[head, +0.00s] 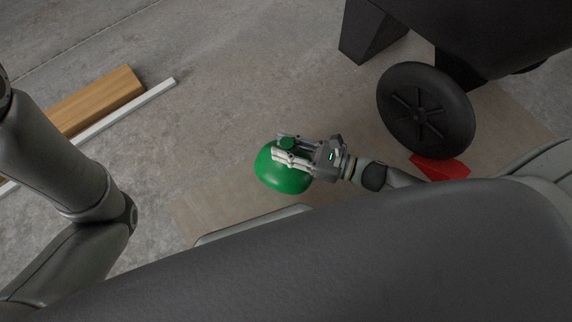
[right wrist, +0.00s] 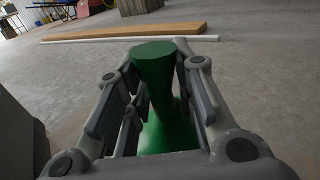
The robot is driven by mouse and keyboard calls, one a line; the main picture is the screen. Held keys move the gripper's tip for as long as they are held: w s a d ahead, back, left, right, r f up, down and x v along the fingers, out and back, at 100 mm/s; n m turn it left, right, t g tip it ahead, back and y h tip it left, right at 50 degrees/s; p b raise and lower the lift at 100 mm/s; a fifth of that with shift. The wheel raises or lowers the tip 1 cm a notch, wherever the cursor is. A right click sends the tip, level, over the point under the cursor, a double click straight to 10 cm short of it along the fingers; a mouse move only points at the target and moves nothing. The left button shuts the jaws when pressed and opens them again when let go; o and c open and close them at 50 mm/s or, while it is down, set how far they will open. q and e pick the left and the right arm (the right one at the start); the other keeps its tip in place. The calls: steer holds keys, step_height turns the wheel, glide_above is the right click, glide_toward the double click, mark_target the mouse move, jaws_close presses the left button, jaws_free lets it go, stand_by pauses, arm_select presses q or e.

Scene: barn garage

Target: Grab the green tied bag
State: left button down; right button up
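The green tied bag (head: 281,178) is a round, shiny sack on the floor, with its tied top (head: 287,143) pointing up. My right gripper (head: 287,153) is at the top of the bag, with its fingers on either side of the tied neck. In the right wrist view, the flared green top and narrow neck (right wrist: 168,105) stand between the finger pads. I cannot tell whether both pads press on the neck. My left arm shows at the left of the head view, but its gripper is outside the picture.
A black cart with a spoked wheel (head: 426,110) stands at upper right, near a red wedge (head: 440,167). A wooden beam (head: 104,99) and a white strip (head: 130,111) lie on the floor at left. The concrete between them and the bag is clear.

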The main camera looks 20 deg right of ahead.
jaws_close()
steer(key=shift+r, duration=0.25)
